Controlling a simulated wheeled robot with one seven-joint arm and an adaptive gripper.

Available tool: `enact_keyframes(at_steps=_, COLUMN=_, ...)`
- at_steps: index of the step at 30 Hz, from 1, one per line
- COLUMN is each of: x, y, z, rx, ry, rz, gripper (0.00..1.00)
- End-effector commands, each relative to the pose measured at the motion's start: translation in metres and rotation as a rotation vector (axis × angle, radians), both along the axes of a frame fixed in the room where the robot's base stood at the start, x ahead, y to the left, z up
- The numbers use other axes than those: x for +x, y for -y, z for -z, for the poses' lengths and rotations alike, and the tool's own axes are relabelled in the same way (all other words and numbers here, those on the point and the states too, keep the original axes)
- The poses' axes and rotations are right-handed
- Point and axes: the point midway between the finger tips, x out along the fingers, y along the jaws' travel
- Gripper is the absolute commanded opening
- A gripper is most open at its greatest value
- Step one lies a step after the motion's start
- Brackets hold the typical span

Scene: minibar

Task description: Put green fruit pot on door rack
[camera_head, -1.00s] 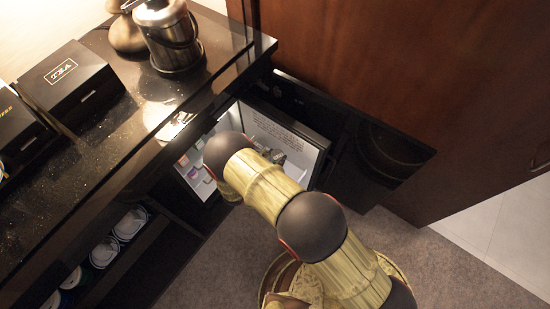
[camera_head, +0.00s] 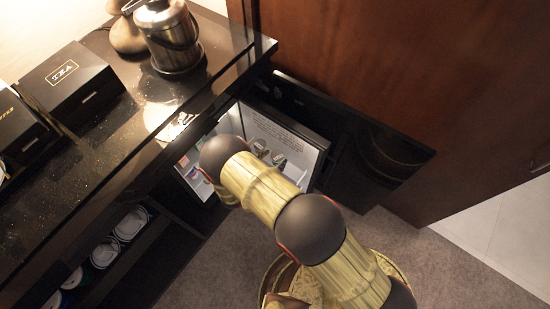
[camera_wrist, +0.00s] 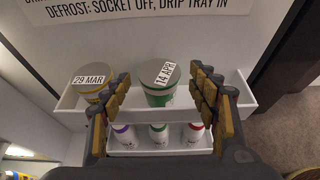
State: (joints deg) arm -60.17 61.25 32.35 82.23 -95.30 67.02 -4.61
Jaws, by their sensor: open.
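The green fruit pot (camera_wrist: 157,94), with a grey lid marked "14 APR", stands upright in the white upper door rack (camera_wrist: 239,91) in the wrist view. My gripper (camera_wrist: 163,88) is open, with one finger on each side of the pot and visible gaps between fingers and pot. The pot cannot be made out there.
A yellow pot (camera_wrist: 90,88) marked "29 MAR" stands left of the green pot, close to my left finger. Several small bottles (camera_wrist: 158,136) stand in the lower rack. The open fridge door (camera_head: 310,150) is near the wooden panel (camera_head: 400,80). The upper rack's right end is free.

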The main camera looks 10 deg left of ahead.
Motion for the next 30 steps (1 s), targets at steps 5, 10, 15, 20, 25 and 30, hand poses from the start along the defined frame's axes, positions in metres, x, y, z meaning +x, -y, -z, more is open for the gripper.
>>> enact_keyframes(at_steps=5, x=-0.031, y=-0.016, z=-0.019, rx=0.002, ry=0.002, rz=-0.006, gripper=0.6)
enact_keyframes(at_steps=10, x=-0.06, y=-0.027, z=-0.031, rx=0.002, ry=0.001, rz=-0.005, gripper=0.6)
enact_keyframes(at_steps=15, x=-0.081, y=-0.035, z=-0.039, rx=0.002, ry=0.001, rz=-0.001, gripper=0.6)
enact_keyframes(at_steps=20, x=-0.09, y=-0.038, z=-0.042, rx=0.001, ry=0.0, rz=0.0, gripper=0.6)
enact_keyframes(at_steps=25, x=-0.091, y=-0.038, z=-0.042, rx=0.002, ry=0.001, rz=0.001, gripper=0.6)
enact_keyframes(at_steps=30, x=-0.086, y=-0.038, z=-0.049, rx=0.015, ry=0.003, rz=0.021, gripper=0.6)
